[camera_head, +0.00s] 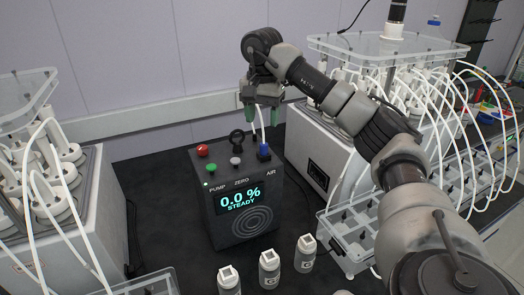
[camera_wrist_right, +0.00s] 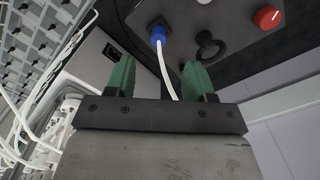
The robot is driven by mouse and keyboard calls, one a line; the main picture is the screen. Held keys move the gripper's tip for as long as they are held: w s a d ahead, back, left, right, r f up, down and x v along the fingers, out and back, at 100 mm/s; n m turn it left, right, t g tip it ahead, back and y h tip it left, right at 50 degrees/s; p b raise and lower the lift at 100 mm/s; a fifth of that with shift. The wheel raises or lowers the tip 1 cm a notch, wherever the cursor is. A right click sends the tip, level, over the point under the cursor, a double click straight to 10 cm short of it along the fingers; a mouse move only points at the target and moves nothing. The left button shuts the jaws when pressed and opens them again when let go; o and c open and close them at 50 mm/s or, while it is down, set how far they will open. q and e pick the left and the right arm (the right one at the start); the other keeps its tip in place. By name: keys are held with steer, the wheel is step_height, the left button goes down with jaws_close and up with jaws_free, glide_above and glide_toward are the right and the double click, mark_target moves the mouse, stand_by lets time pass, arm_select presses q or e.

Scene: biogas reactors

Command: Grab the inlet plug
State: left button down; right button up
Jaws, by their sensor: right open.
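The inlet plug is a blue plug (camera_head: 264,151) with a white tube, on top of the dark analyser box (camera_head: 250,214) by the AIR label. In the right wrist view the plug (camera_wrist_right: 157,36) sits beyond the fingertips, and its tube runs back between the green fingers. My right gripper (camera_head: 261,117) is open, above and slightly behind the plug, with its fingers apart; it also shows in the right wrist view (camera_wrist_right: 159,70). The fingers do not appear to touch the plug. My left gripper is not in view.
A red button (camera_head: 202,150), a green button (camera_head: 210,169) and a black ring (camera_head: 237,137) are on the box top. White bottles (camera_head: 269,270) stand in front. Reactor units with looping white tubes flank the box, left (camera_head: 88,215) and right (camera_head: 318,150).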

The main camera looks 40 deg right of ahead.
mark_target(264, 143)
step_height(264, 143, down, 4)
steer(key=shift+w+r, duration=0.1)
steer(key=shift+d+f+p, duration=0.1)
steer(key=shift+f+p, duration=0.4)
steer(key=shift+f, duration=0.05)
steer(key=f, duration=0.1)
steer(key=f+p, duration=0.1)
steer(key=f, duration=0.1)
steer(key=shift+d+f, duration=0.2)
steer(key=shift+f, duration=0.45)
steer(key=shift+c, duration=0.5)
steer(key=c, duration=0.9)
steer(key=shift+r, duration=0.1)
